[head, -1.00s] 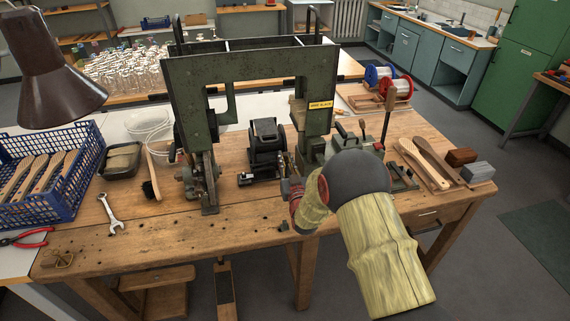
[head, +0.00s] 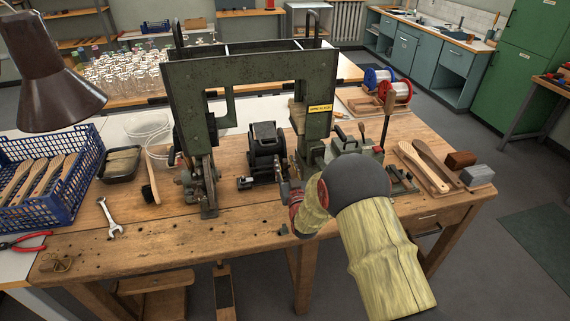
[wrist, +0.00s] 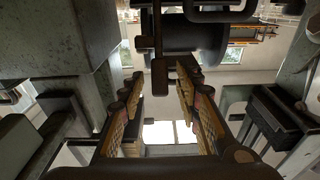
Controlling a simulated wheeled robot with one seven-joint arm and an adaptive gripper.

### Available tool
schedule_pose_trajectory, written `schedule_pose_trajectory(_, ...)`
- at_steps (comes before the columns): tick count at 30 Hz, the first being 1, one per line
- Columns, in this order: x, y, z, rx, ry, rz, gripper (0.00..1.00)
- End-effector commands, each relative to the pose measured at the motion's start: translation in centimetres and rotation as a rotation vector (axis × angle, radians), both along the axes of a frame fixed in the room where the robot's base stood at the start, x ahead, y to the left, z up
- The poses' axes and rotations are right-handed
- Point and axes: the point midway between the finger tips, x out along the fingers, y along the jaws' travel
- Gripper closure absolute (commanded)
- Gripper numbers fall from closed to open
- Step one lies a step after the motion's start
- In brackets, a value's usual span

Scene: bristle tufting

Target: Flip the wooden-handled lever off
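A lever with a brown wooden handle (head: 388,108) stands nearly upright on the right part of the bench, beside a green fixture. My gripper (head: 287,190) is at the front of the green machine frame (head: 318,125), left of and nearer than this lever, and mostly hidden by my arm. In the wrist view, the two fingers of my gripper (wrist: 160,108) are spread apart. A dark bar with a blunt end (wrist: 159,75) shows in the gap between them. I cannot tell whether it belongs to the lever. No finger visibly touches it.
A black motor (head: 266,150) stands inside the frame. Wooden brush bodies (head: 424,165) and two blocks (head: 461,159) lie on the right. A blue crate (head: 50,195), a wrench (head: 109,215) and a brush (head: 151,180) lie left. The bench's front middle is clear.

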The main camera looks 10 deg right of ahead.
Motion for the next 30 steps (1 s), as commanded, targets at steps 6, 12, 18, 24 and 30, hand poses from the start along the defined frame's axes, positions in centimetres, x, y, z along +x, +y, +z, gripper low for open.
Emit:
schedule_pose_trajectory(6,-2.3,0.0,-0.2,0.0,0.002,0.0,0.67)
schedule_pose_trajectory(12,-6.4,0.0,-0.6,0.0,0.002,0.0,0.67)
schedule_pose_trajectory(18,-9.9,0.0,-0.9,0.0,0.001,0.0,0.67)
schedule_pose_trajectory(24,-11.6,0.0,-1.1,0.0,0.0,0.0,0.67)
schedule_pose_trajectory(30,-11.9,0.0,-1.1,0.0,0.0,0.0,0.67)
